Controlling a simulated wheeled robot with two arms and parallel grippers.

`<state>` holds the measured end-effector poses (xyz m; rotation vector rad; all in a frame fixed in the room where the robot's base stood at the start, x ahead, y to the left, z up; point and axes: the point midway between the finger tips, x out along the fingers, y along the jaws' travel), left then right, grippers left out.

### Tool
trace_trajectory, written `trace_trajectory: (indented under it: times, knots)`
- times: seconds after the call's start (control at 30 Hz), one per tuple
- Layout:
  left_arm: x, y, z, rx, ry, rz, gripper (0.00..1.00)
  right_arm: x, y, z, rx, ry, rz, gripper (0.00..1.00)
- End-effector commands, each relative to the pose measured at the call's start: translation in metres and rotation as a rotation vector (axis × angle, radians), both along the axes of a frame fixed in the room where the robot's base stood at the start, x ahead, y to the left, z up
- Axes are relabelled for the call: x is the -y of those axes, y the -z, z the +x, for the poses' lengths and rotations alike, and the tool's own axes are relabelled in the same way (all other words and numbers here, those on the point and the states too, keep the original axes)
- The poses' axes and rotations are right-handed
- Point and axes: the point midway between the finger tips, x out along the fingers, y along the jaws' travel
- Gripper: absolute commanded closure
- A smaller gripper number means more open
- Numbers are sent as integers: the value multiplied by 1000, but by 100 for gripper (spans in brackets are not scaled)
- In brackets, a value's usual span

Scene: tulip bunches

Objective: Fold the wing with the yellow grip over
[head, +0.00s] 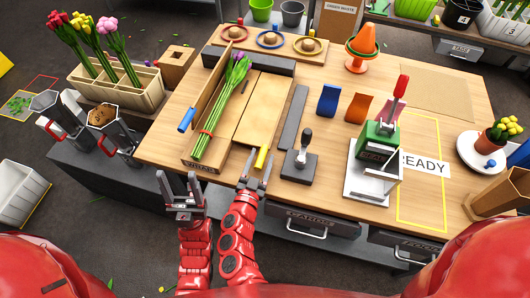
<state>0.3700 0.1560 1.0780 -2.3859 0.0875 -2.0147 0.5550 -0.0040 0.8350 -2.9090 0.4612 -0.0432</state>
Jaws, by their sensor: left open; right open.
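A wooden folding fixture (191,161) stands at the table's front left, holding a bunch of purple tulips (216,113) with green stems and a red band. Its left wing (207,92) stands up steeply and bears a blue grip (187,120). Its right wing (267,106) looks flat, folded out to the right, with a yellow grip (261,157) at its near end. My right gripper (259,168) is open, with its fingertips at the yellow grip's near end. Whether they touch it I cannot tell. My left gripper (181,191) is open and empty in front of the fixture.
A black-handled stamp (303,157), a dark bar (292,117) and a green press (376,143) stand right of the fixture. A wooden tulip box (127,97) is at the left. Blue (328,100) and orange (358,108) holders stand behind.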

Motion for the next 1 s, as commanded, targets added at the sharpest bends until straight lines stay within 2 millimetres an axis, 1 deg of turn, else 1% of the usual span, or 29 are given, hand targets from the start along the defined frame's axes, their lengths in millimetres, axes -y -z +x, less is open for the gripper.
trace_trajectory:
  times: [0.27,0.3,0.37,0.4,0.47,0.6,0.63,1.0]
  knots:
    - [0,0,0,0,0,0,40,0,0,0,0,0,-1,40]
    - [0,0,0,0,0,0,40,0,0,0,-1,0,-1,44]
    - [0,0,0,0,0,0,40,0,0,0,0,0,-1,55]
    - [0,0,0,0,0,0,40,0,0,0,0,0,-1,62]
    - [0,0,0,0,0,0,40,0,0,0,0,0,-1,73]
    - [0,0,0,0,0,0,40,0,0,0,0,0,-1,98]
    - [0,0,0,0,0,0,40,0,0,0,0,0,-1,100]
    - [0,0,0,0,0,0,40,0,0,0,0,0,-1,100]
